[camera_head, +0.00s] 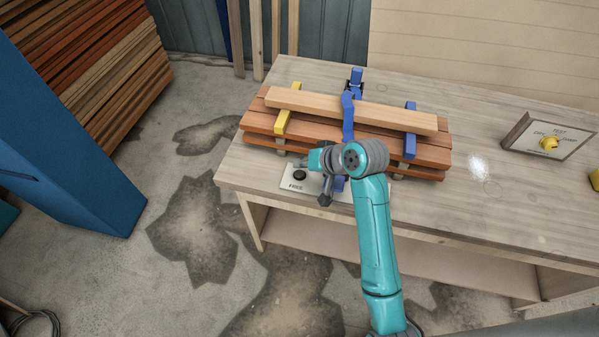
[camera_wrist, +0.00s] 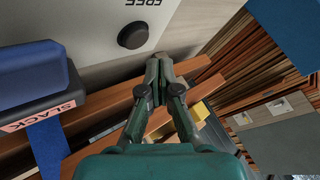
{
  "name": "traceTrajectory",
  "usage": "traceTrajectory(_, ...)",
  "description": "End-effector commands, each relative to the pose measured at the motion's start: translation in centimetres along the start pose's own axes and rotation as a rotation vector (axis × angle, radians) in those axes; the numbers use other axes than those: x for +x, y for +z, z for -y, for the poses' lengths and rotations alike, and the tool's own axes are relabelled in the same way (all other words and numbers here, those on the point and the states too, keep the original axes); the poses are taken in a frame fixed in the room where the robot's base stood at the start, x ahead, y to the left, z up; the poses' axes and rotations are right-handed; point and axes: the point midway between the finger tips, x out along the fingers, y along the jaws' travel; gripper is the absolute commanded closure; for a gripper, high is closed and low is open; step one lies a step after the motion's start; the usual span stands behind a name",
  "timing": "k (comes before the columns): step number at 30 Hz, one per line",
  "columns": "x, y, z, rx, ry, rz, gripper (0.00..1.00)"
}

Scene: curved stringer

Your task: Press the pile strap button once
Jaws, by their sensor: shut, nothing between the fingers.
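A round black button (camera_head: 299,175) sits on a pale plate (camera_head: 290,185) marked FREE at the table's front edge. In the wrist view the button (camera_wrist: 133,35) shows close to my fingertips, just up and left of them in the picture, with a visible gap. My gripper (camera_wrist: 158,62) is shut and empty. In the head view my gripper (camera_head: 325,198) is small and dark, right of the button. A blue strap (camera_head: 348,118) runs over the pile of boards (camera_head: 420,150). A blue part (camera_wrist: 30,75) labelled SLACK shows at left in the wrist view.
A light board (camera_head: 350,109) lies on the pile, with a yellow block (camera_head: 282,121) and a blue block (camera_head: 410,130) beside it. A panel with a yellow knob (camera_head: 550,143) stands at the right. The table (camera_head: 475,190) is clear between pile and panel.

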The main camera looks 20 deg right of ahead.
Motion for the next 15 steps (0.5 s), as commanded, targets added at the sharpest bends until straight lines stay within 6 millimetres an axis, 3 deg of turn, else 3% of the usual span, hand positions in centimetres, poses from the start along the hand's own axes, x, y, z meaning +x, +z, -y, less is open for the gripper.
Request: traceTrajectory(15,-2.6,-1.9,1.9,-0.001,0.0,0.0,1.0)
